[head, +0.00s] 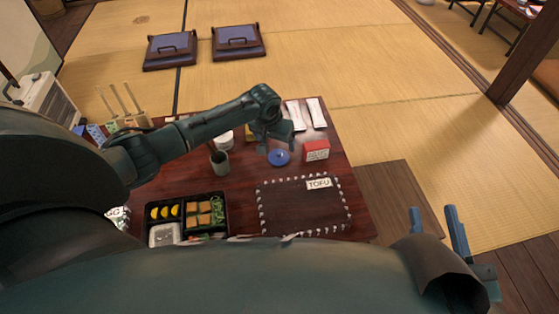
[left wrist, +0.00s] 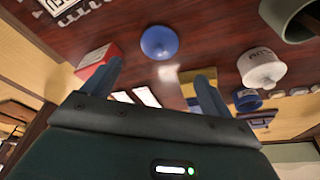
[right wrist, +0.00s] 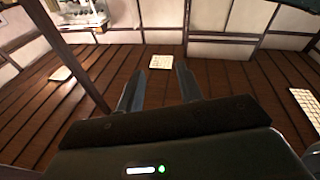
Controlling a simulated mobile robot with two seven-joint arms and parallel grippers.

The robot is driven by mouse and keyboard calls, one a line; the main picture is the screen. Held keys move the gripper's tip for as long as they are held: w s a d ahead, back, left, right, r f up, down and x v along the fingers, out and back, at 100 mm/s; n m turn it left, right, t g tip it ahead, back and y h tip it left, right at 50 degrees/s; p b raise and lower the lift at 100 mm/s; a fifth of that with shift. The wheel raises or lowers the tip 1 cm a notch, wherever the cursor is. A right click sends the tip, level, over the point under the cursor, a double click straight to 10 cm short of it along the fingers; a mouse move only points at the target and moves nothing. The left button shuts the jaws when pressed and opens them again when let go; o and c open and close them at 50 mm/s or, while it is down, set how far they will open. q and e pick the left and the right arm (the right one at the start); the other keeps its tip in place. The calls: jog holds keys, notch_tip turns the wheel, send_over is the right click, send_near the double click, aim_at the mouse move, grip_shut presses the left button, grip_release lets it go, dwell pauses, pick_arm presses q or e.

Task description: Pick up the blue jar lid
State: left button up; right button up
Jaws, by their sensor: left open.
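The blue jar lid (head: 279,158) lies on the dark red table, left of a red and white box. It also shows in the left wrist view (left wrist: 159,43), beyond and between my open fingertips. My left gripper (head: 277,147) is open and empty, just above and behind the lid in the head view. In the left wrist view my left gripper (left wrist: 160,76) has clear space between its fingers. My right gripper (head: 436,214) is open and empty, off the table at the lower right. The right wrist view shows my right gripper (right wrist: 157,82) above the wooden floor, nothing between its fingers.
The red and white box (head: 316,150) stands close right of the lid. A grey-green cup (head: 219,162) and a white jar (left wrist: 261,69) stand to the left. A bento box (head: 187,207) and a dark mat with a TOFU label (head: 319,183) lie nearer. White packets (head: 291,113) lie behind.

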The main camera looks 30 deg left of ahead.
aim_at(278, 153)
pick_arm(q)
jog(key=b+x, duration=0.1)
jog(key=x, duration=0.2)
jog(key=shift+d, duration=0.1)
jog(key=shift+f+b, duration=0.3)
jog(key=shift+f, duration=0.1)
jog(key=b+x, duration=0.3)
jog(key=shift+f, duration=0.4)
jog(key=shift+w+f, duration=0.1)
jog(key=shift+f, duration=0.25)
jog(key=shift+r, duration=0.1)
pick_arm(e)
jog(key=shift+w+a+r+t+y, duration=0.15)
jog(key=shift+w+r+t+y, duration=0.1)
jog(key=shift+r+y, duration=0.2)
jog(key=shift+w+a+r+t+y, duration=0.15)
jog(key=shift+r+t+y, duration=0.15)
jog(key=shift+y, duration=0.15)
pick_arm(q)
jog(key=shift+c, duration=0.6)
jog(key=c, duration=0.9)
